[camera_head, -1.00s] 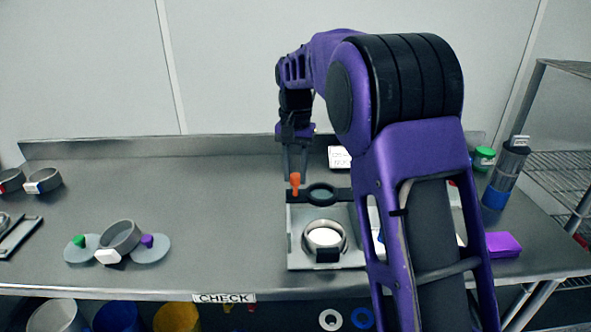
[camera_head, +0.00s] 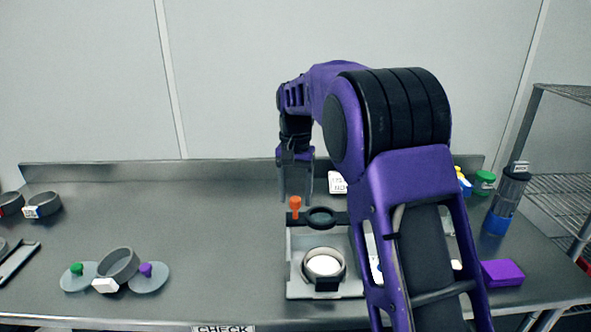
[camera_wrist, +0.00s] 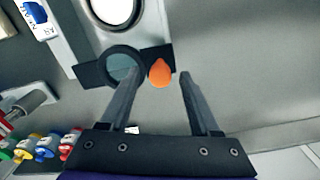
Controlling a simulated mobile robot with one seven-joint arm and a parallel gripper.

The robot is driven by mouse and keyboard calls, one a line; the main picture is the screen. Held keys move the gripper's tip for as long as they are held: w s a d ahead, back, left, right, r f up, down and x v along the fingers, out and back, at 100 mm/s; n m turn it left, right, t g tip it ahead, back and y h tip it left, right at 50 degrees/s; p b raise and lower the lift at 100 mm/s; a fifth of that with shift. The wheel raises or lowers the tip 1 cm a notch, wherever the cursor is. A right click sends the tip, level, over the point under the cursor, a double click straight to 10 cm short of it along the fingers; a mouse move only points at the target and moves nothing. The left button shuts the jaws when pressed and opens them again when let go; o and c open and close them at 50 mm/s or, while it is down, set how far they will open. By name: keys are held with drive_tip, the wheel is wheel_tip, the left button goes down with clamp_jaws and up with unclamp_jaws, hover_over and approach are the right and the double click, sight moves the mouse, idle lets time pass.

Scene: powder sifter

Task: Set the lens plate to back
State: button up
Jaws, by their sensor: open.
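The lens plate is a dark flat bar with a round ring (camera_head: 322,217), lying across the back of a pale metal tray-like base (camera_head: 296,278). An orange knob (camera_head: 295,204) stands at its left end. In the wrist view the ring (camera_wrist: 122,66) and the orange knob (camera_wrist: 160,73) show clearly. My gripper (camera_head: 296,197) is open, pointing down over the knob. In the wrist view the fingertips of my gripper (camera_wrist: 158,76) lie on either side of the knob, with a gap to each finger. A round cup with white contents (camera_head: 323,266) sits in front of the plate.
At the left, a grey ring sieve (camera_head: 119,263) sits between discs with green and purple knobs. My arm hides part of the bench to the right. The bench's left middle is clear.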

wheel_tip(320, 180, up, 17)
drive_tip(key=p, duration=0.3)
drive_tip(key=shift+p, duration=0.3)
